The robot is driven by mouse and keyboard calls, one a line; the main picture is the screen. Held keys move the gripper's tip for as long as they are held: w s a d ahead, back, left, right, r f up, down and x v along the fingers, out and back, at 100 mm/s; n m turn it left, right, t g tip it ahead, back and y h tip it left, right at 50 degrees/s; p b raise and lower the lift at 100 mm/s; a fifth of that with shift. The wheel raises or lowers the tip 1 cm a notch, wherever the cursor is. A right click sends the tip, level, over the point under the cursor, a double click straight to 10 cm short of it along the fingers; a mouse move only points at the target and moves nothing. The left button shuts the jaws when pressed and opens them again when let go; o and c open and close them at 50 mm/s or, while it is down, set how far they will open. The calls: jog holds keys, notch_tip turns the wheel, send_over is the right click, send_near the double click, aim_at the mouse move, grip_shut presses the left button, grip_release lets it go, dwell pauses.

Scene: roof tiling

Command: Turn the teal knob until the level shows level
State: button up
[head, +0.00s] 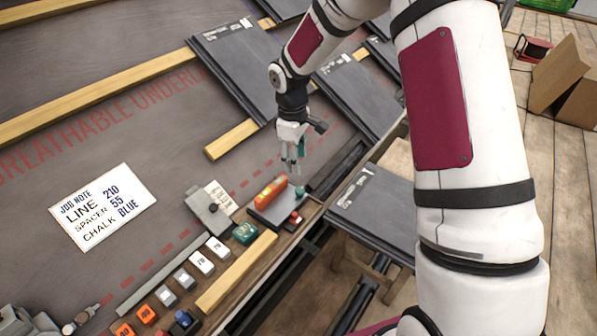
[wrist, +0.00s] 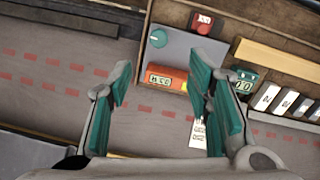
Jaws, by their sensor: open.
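The teal knob (wrist: 158,38) stands on a grey plate (wrist: 190,46) in the wrist view, beyond my fingertips. It also shows in the head view (head: 301,191), just below my gripper. The orange-red level (wrist: 172,78) lies on the same plate beside the knob, with a small display whose reading I cannot make out. The level shows in the head view (head: 270,192) too. My gripper (head: 292,166) is open and empty above the plate, pointing down. Its teal fingers (wrist: 160,82) are spread wide in the wrist view, apart from the knob.
A red block (wrist: 203,22) with a display sits beside the plate. A teal counter (head: 245,233), several white and orange blocks and a wooden strip (head: 237,272) line the ledge. A grey device (head: 208,211) and job note (head: 102,207) lie left. Dark tiles (head: 235,65) lie behind.

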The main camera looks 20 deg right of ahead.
aim_at(300, 190)
jog(key=f+m+p, duration=0.1)
jog(key=f+m, duration=0.1)
jog(key=f, duration=0.2)
jog(key=f+m+p, duration=0.1)
jog(key=f+m, duration=0.2)
jog(key=f, duration=0.1)
jog(key=d+f+m, duration=0.1)
jog(key=f+m, duration=0.2)
jog(key=f, duration=0.1)
jog(key=shift+w+f+y+p, duration=0.25)
jog(key=shift+y+p, duration=0.15)
grip_shut()
